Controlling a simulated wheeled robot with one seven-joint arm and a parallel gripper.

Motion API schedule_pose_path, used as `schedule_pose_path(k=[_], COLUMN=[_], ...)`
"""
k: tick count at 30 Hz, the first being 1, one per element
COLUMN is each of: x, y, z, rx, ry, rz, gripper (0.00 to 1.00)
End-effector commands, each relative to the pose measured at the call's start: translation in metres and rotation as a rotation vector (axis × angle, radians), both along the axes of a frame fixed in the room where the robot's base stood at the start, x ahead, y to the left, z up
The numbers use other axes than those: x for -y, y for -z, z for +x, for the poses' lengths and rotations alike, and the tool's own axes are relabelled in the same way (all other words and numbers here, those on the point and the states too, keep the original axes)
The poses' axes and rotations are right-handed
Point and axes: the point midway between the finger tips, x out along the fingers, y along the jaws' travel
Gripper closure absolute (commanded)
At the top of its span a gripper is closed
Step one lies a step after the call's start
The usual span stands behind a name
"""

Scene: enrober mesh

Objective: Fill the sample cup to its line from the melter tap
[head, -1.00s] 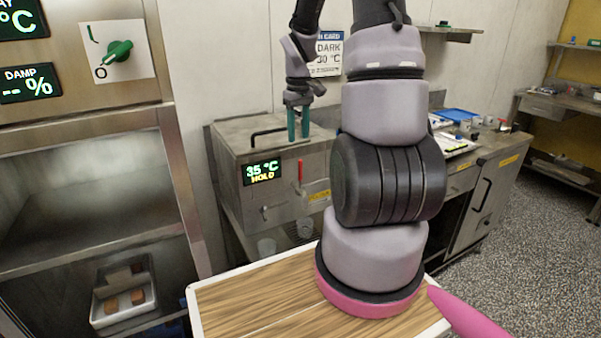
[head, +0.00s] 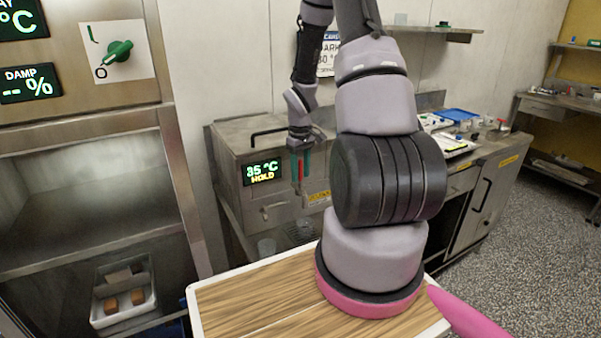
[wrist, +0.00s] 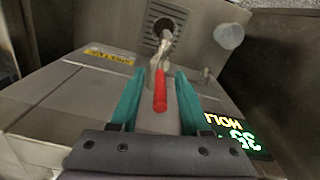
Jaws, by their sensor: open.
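The melter (head: 235,155) is a steel box with a green display reading 35 °C HOLD. Its tap has a red handle (wrist: 160,92) and a metal spout (wrist: 158,62). My gripper (head: 300,178) is open at the melter's front, its green fingers pointing down. In the wrist view my gripper (wrist: 157,85) has one finger on each side of the red handle, with gaps visible.
A tray with brown pieces (head: 123,293) sits low in the left cabinet. A cluttered counter (head: 490,150) runs along the right.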

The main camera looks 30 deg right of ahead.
Motion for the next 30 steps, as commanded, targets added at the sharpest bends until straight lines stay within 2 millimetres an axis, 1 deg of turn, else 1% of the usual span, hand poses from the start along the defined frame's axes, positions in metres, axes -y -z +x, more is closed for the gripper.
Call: schedule_pose_path(k=[8,9,11,12,30], x=[0.0,0.0,0.0,0.0,0.0001], y=[0.002,0.0019,0.0019,0.0018,0.0015], z=[0.0,0.0,0.0,0.0,0.0002], rx=[0.001,0.0,0.0,0.0,0.001], ry=[0.0,0.0,0.0,0.0,0.0], rz=[0.0,0.0,0.0,0.0,0.0], gripper=[0.53,0.61,0.84,0.99,1.0])
